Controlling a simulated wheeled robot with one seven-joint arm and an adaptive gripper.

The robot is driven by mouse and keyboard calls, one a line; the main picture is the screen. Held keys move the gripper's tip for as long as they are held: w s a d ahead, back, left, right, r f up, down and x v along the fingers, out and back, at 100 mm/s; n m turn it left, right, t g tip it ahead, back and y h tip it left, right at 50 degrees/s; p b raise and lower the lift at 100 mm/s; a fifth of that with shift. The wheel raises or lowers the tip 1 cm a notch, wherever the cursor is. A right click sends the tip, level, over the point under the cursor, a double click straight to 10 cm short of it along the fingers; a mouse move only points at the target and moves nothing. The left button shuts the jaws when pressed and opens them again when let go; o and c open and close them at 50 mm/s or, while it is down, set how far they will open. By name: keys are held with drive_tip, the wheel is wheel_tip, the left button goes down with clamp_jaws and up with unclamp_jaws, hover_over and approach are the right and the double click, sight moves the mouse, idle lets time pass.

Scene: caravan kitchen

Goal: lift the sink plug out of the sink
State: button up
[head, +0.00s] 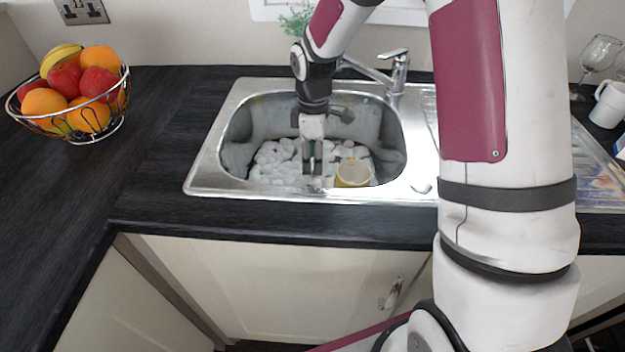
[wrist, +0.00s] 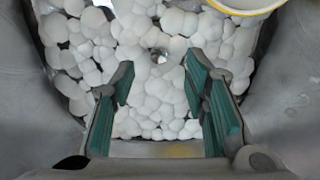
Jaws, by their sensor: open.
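The steel sink (head: 205,168) is set in the dark worktop, with white foam (head: 275,160) over much of its bottom. My gripper (head: 312,168) points down inside the basin. In the wrist view my gripper (wrist: 160,82) is open, its green-padded fingers apart over the foam, with nothing held. A small shiny metal piece (wrist: 158,56) shows among the foam, just beyond the fingertips and roughly between them. It looks like the sink plug, mostly hidden by foam. I cannot make out the plug in the head view.
A yellow cup (head: 353,173) stands in the foam at the right of my gripper; its rim (wrist: 245,8) shows at the wrist view's top right. The tap (head: 398,70) rises behind the basin. A fruit bowl (head: 75,95) stands left. Basin walls are close on both sides.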

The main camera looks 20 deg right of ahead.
sight(313, 171)
wheel_tip(313, 171, down, 5)
drive_tip(key=shift+f+b, duration=0.1)
drive_tip(key=shift+b, duration=0.2)
clamp_jaws()
